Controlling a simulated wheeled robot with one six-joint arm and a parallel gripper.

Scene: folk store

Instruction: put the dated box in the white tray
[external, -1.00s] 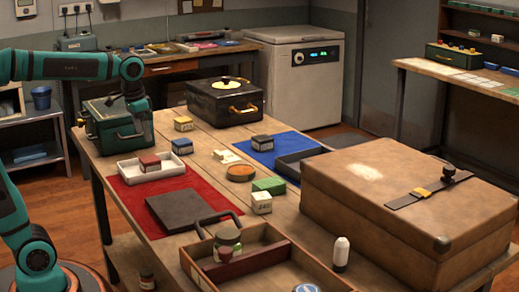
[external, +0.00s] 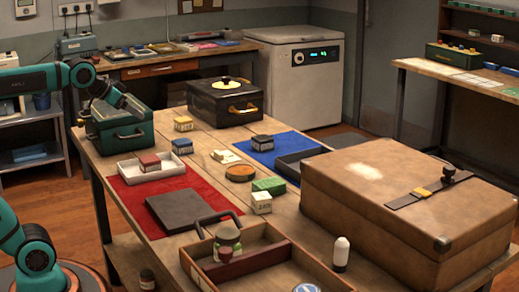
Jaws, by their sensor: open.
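The white tray (external: 133,176) lies on the red mat, with a small red-topped box (external: 150,162) in it. Several other small labelled boxes stand on the table: a yellow one (external: 183,124), a blue one (external: 182,146), a dark one (external: 262,142) on the blue mat, a green one (external: 268,185) and a cream one (external: 261,202). Their print is too small to read, so I cannot tell which is dated. My gripper (external: 138,108) is open, above the green case at the table's far left, apart from the small boxes; its fingers are hard to make out.
The green case (external: 120,132) and a black case (external: 225,104) stand at the back. A large brown suitcase (external: 400,200) fills the right. A dark slab (external: 180,212) lies on the red mat (external: 135,205). A wooden divided box (external: 262,265) stands in front. Bare planks show between the mats.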

